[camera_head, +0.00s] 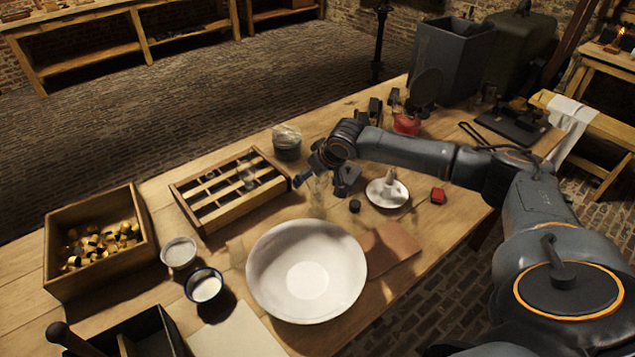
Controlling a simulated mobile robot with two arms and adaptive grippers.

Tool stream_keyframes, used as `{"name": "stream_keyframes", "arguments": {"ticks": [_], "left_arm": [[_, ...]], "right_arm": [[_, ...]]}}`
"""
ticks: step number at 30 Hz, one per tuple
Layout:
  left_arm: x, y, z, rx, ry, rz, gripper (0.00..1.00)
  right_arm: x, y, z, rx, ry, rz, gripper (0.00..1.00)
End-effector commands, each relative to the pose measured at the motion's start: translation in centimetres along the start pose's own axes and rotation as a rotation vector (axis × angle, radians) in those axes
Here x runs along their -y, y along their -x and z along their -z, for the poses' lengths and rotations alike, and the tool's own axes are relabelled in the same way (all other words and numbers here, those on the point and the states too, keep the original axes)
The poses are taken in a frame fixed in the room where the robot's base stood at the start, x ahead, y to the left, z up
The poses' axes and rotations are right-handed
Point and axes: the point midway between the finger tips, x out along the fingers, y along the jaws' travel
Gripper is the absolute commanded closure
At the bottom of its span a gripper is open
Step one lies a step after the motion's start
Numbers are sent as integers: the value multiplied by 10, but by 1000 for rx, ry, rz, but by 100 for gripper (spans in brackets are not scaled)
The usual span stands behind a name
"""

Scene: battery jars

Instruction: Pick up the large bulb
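My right gripper (312,174) reaches in from the right and hangs above the middle of the table, just right of the divided wooden tray (212,222). A faint, clear glass shape (318,190) shows right below and beside its fingers; it may be a bulb, but its outline is hard to make out. I cannot tell whether the fingers touch it or how far they are closed. Another small clear glass piece (247,176), bulb-like, sits in the divided tray. Which glass is the large bulb is not clear. My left gripper is out of view.
A wide white bowl (277,262) stands in front of the gripper. A white dish (400,191) and a dark block (347,180) are close to its right. A glass jar (287,143) stands behind. A wooden box (143,243) of brass pieces and two cups are at left.

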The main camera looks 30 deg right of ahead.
Motion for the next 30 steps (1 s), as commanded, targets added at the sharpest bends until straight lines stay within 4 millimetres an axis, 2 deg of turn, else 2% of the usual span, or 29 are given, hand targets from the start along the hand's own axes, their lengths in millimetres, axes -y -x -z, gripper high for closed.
{"name": "stream_keyframes", "arguments": {"ticks": [1, 6, 8, 22, 26, 30], "left_arm": [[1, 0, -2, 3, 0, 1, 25], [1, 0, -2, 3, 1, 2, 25], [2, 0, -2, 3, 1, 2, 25], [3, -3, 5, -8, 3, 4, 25], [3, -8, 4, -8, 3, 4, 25], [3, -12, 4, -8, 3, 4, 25]], "right_arm": [[0, 0, 0, 0, 0, 0, 29], [0, 0, 0, 0, 0, 0, 63], [0, 0, 0, 1, 0, 0, 74], [0, 5, 3, 0, 0, 0, 75], [0, 16, 11, -2, -2, 0, 75], [4, 40, 15, -1, 2, 1, 75]]}}
